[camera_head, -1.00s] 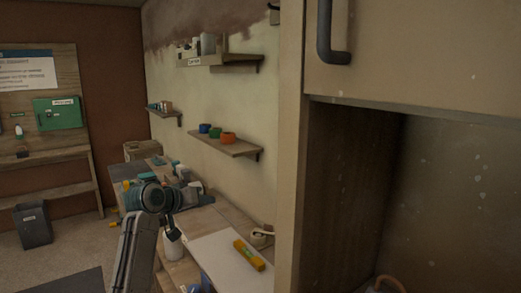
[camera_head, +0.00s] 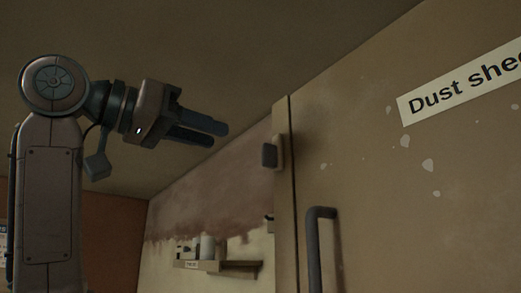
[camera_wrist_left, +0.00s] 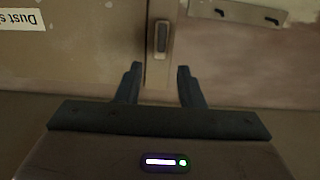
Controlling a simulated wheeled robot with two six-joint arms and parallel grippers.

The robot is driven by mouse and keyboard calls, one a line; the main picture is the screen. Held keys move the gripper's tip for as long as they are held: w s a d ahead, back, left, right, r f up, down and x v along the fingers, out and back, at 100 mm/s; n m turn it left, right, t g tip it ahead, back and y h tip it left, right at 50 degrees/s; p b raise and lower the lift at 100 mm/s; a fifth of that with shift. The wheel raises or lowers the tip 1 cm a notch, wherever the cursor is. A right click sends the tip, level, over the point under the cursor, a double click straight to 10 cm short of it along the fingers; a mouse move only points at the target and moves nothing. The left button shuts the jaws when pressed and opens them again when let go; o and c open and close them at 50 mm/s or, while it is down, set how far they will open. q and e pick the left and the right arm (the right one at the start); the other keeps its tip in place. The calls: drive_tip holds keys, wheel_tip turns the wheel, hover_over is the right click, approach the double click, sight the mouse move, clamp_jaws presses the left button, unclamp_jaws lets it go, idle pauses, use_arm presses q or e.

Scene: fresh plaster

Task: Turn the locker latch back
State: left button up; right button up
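The locker (camera_head: 375,185) fills the right of the head view, with a "Dust shee..." label and a dark bar handle (camera_head: 316,250). A small latch (camera_head: 269,155) with a dark grey knob sits on its left edge, long side upright. My left gripper (camera_head: 216,134) is raised to the left of the latch, pointing right towards it, apart from it and empty. In the left wrist view the gripper (camera_wrist_left: 158,69) is open, and the latch (camera_wrist_left: 162,37) lies beyond and between the fingertips. The locker label (camera_wrist_left: 22,19) is upside down there. My right gripper is in neither view.
A wall shelf (camera_head: 235,268) with small containers is low behind the arm. The ceiling is above, and the air between the gripper and the latch looks clear. A metal strip (camera_wrist_left: 237,12) is at the top right of the left wrist view.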

sight(262, 151)
use_arm(q)
drive_tip(key=p+x, duration=0.5)
drive_tip(key=x, duration=0.4)
drive_tip(key=shift+w+d+r, duration=0.2)
drive_tip(key=shift+w+d+f+p, duration=0.15)
drive_tip(key=shift+w+d+p, duration=0.25)
drive_tip(key=shift+d+p, duration=0.05)
drive_tip(key=shift+a, duration=0.1)
clamp_jaws()
